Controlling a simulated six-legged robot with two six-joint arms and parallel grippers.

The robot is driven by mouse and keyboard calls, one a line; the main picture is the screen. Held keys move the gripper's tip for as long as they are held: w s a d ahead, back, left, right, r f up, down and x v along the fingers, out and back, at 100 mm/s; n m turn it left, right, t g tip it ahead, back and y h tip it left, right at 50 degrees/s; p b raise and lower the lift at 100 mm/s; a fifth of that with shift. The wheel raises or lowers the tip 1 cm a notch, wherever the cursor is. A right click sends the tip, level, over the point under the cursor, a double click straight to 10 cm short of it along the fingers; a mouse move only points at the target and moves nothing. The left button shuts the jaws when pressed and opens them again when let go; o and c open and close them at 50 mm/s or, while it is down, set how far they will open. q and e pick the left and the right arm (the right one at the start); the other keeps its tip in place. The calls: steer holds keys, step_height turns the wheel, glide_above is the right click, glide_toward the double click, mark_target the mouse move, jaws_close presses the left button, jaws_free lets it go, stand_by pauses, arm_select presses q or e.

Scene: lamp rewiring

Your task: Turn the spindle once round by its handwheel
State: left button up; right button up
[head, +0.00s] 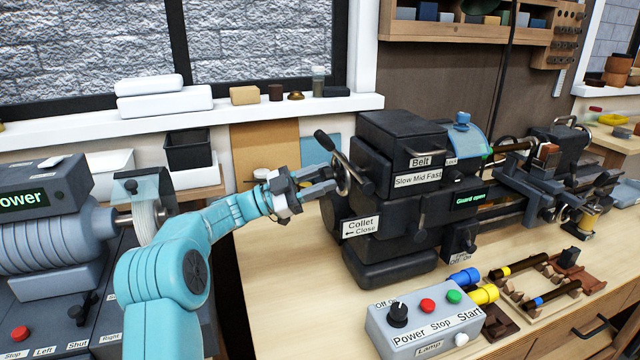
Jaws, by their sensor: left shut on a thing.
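The handwheel (342,176) sits on the left end of the black lathe headstock (400,195), with a dark crank handle (324,139) sticking up at its upper left. My left gripper (328,179) reaches in from the left and is shut on the handwheel's rim at its near left side. The gripper's fingers hide part of the wheel. The spindle inside the headstock is hidden by the housing. A "Guard open" display (469,199) shows green on the headstock front. My right gripper is not in view.
A grey control box (425,318) with a knob and buttons stands in front of the lathe. Rods on a wooden rack (522,300) lie to its right. A grey motor machine (50,230) stands at the left. The bench front left of the control box is clear.

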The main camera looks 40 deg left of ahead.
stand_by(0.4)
arm_select(q)
steer(key=o, duration=1)
steer(key=shift+o, duration=0.2)
steer(key=b+v, duration=0.1)
steer(key=v, duration=0.6)
steer(key=shift+s+a, duration=0.2)
steer(key=shift+f, duration=0.1)
